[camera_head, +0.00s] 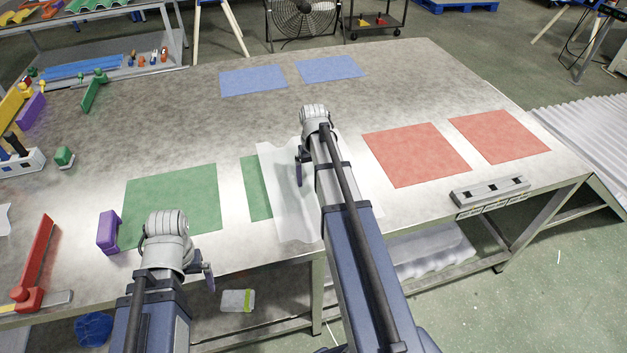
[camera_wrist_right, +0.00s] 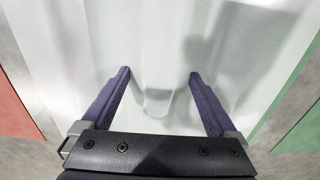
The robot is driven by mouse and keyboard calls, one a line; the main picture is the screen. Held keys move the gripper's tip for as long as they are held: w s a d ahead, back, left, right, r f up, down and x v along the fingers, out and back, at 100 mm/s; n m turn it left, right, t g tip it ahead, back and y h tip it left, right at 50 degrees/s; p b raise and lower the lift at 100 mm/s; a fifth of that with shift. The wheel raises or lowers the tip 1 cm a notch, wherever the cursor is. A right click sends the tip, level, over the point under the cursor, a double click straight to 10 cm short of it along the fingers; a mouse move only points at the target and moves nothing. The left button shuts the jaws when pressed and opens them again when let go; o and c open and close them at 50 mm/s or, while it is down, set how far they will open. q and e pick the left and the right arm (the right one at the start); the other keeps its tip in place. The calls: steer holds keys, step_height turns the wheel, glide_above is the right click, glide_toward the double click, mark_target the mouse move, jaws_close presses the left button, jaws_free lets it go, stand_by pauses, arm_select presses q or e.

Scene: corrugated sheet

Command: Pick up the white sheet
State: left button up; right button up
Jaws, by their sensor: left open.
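The white sheet (camera_head: 285,222) is wavy and lies over the second green mat (camera_head: 255,190) near the front edge of the table. My right arm covers much of its middle and right side. My right gripper (camera_head: 301,167) is over the sheet. In the right wrist view the sheet (camera_wrist_right: 60,50) fills most of the picture, and the right gripper (camera_wrist_right: 158,74) has its two purple fingers apart above it. I cannot tell whether they touch it. My left gripper (camera_head: 208,278) is open at the table's front edge, left of the sheet and partly hidden behind its wrist.
A bare green mat (camera_head: 185,195), two red mats (camera_head: 415,152) and two blue mats (camera_head: 253,80) lie on the table (camera_head: 230,120). A purple block (camera_head: 108,232) and red bracket (camera_head: 36,262) stand at left. A grey slotted bar (camera_head: 488,191) lies at right.

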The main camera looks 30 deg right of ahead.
mark_target(313, 176)
steer(key=c, duration=1.3)
arm_select(q)
steer(key=shift+r, duration=0.1)
arm_select(e)
step_height(313, 176, up, 10)
steer(key=p, duration=1)
arm_select(q)
step_height(313, 176, up, 10)
steer(key=shift+c, duration=0.3)
